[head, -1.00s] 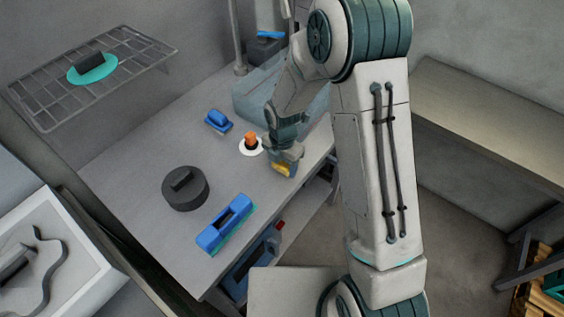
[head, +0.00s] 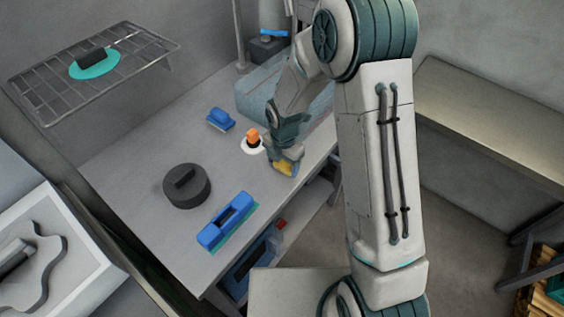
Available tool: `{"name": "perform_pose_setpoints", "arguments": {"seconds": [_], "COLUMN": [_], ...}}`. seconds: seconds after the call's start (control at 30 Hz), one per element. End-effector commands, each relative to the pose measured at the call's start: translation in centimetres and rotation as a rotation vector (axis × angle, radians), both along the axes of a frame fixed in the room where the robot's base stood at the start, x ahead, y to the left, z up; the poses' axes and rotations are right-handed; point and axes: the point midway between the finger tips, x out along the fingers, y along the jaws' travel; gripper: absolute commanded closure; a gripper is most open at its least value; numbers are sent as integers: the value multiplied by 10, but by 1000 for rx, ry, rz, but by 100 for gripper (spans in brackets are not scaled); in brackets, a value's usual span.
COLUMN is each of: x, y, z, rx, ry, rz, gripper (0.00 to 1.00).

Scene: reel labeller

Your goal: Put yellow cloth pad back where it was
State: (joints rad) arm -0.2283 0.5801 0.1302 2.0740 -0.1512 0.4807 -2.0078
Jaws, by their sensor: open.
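The yellow cloth pad (head: 284,169) is at the right part of the grey table, near its edge, mostly hidden by my gripper. My gripper (head: 285,165) points down over the pad, with its open fingers at or just above it. I cannot tell whether the fingers touch the pad or whether it rests on the table.
Left of my gripper stand an orange-topped piece on a white disc (head: 252,142) and a blue block (head: 220,119). A black round lidded thing (head: 187,186) and a blue handled tool (head: 225,221) are nearer. A wire rack (head: 128,62) holds a teal disc. The table's middle is clear.

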Motion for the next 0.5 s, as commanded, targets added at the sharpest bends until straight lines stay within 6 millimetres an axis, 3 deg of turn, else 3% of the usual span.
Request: {"name": "perform_pose_setpoints", "arguments": {"seconds": [0.03, 0.23, 0.4, 0.5], "x": [-8, -8, -7, -5], "y": [-7, -8, -8, -6], "z": [-10, -7, 3, 20], "rx": [-13, -14, -14, -10], "ry": [25, 26, 25, 17], "rz": [-4, -6, -6, -6], "gripper": [20, 20, 20, 20]}}
